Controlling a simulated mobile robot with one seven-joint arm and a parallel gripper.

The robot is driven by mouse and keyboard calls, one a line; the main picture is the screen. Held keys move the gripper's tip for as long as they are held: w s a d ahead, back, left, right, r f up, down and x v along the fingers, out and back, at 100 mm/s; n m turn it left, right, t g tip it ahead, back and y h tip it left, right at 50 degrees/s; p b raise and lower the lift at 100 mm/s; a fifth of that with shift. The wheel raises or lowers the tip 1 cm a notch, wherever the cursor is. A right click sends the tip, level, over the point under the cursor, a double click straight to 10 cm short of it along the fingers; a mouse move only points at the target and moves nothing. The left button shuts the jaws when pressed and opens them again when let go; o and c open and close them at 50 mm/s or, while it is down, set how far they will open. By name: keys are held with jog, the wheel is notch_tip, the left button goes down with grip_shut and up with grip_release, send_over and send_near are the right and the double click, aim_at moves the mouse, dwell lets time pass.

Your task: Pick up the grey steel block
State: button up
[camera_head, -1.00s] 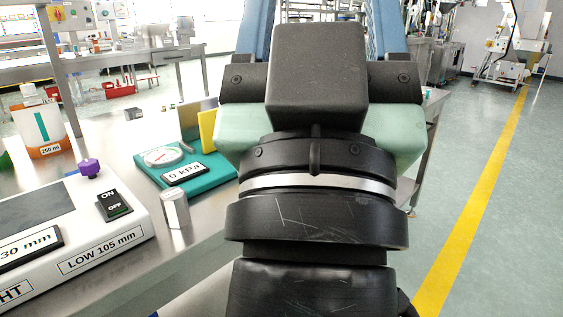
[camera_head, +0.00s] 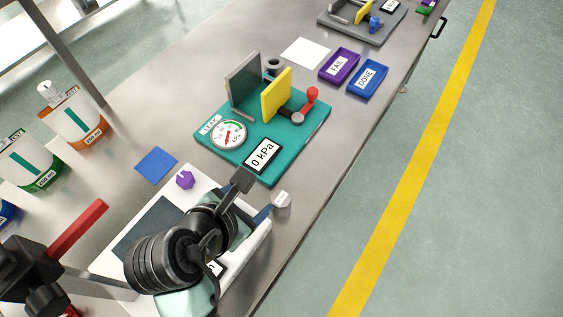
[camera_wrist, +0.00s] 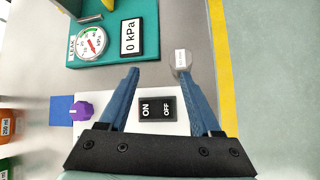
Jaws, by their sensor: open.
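The grey steel block (camera_head: 282,200) is a short upright piece with a small white label on top. It stands on the steel table beside the white device, near the table's right edge. In the wrist view the block (camera_wrist: 181,61) is just beyond the tip of the right finger, not centred between the fingers. My gripper (camera_wrist: 160,74) is open and empty, its two blue fingers spread above the white device. In the head view my arm hides much of the gripper; a blue finger shows close to the block's left. I cannot tell whether it touches.
A teal leak-test base (camera_head: 213,142) with a gauge, a yellow plate (camera_head: 276,95) and a grey plate stands beyond the block. The white device (camera_head: 107,262) has a purple knob (camera_head: 185,180). Purple (camera_head: 325,75) and blue (camera_head: 356,88) trays are farther back. Open floor lies right.

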aim_at(286, 195)
jog(key=shift+s+d+r+n+g+h+p, duration=0.1)
jog(key=shift+s+d+n+g+h+p, duration=0.4)
jog(key=shift+s+n, duration=0.4)
jog(key=b+x, duration=0.1)
jog(key=x, duration=0.5)
jog(key=shift+d+f, duration=0.2)
jog(key=shift+f, duration=0.2)
jog(key=shift+b+x, duration=0.7)
jog(key=shift+x, duration=2.5)
jog(key=shift+d+r, duration=0.15)
grip_shut()
jog(key=shift+r, duration=0.1)
